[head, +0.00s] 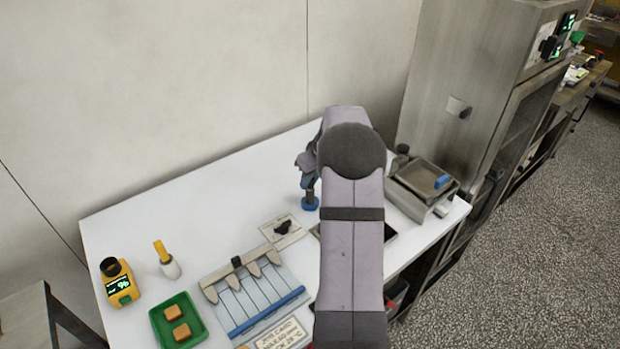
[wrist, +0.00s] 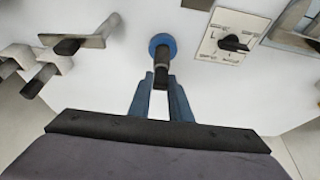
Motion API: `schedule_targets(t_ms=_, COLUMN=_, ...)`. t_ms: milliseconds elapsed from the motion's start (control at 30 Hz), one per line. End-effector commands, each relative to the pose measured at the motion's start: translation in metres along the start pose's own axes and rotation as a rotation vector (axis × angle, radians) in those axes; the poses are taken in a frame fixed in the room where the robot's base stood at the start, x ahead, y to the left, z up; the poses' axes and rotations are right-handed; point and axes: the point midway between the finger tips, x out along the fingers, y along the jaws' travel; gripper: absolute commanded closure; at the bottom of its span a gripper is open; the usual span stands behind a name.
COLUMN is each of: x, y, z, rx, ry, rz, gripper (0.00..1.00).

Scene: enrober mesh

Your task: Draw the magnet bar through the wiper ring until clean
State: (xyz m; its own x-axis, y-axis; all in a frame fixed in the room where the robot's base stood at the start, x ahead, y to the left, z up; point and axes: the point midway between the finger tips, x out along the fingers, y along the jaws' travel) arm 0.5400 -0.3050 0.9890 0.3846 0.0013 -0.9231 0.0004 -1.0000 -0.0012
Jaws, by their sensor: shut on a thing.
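My gripper (wrist: 161,82) is shut on the dark upright bar (wrist: 162,54), which looks like the magnet bar. The bar's end passes into or stands over a round blue ring (wrist: 153,43), apparently the wiper ring, on the white table. In the head view my gripper (head: 309,184) is just above the blue ring (head: 310,204), partly hidden by my own arm. I cannot tell how much of the bar is inside the ring, or whether its surface is clean.
A dial plate (head: 294,239) lies beside the ring. A metal lidded box (head: 410,208) stands right. The white table (head: 200,200) is clear along the wall.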

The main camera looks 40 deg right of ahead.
Motion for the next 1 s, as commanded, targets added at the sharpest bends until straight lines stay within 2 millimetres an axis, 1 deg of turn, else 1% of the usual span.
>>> schedule_targets(t_ms=33, x=0.005, y=0.0, z=0.002, rx=0.0, ry=0.001, rz=0.001, gripper=1.0)
schedule_targets(t_ms=100, x=0.009, y=0.0, z=0.004, rx=0.0, ry=0.001, rz=0.0, gripper=1.0)
schedule_targets(t_ms=600, x=0.037, y=0.0, z=0.015, rx=0.0, ry=0.001, rz=0.001, gripper=1.0)
schedule_targets(t_ms=800, x=0.042, y=0.0, z=0.017, rx=0.0, ry=0.001, rz=0.001, gripper=1.0)
schedule_targets(t_ms=1000, x=0.043, y=0.0, z=0.018, rx=0.0, ry=0.002, rz=0.001, gripper=1.0)
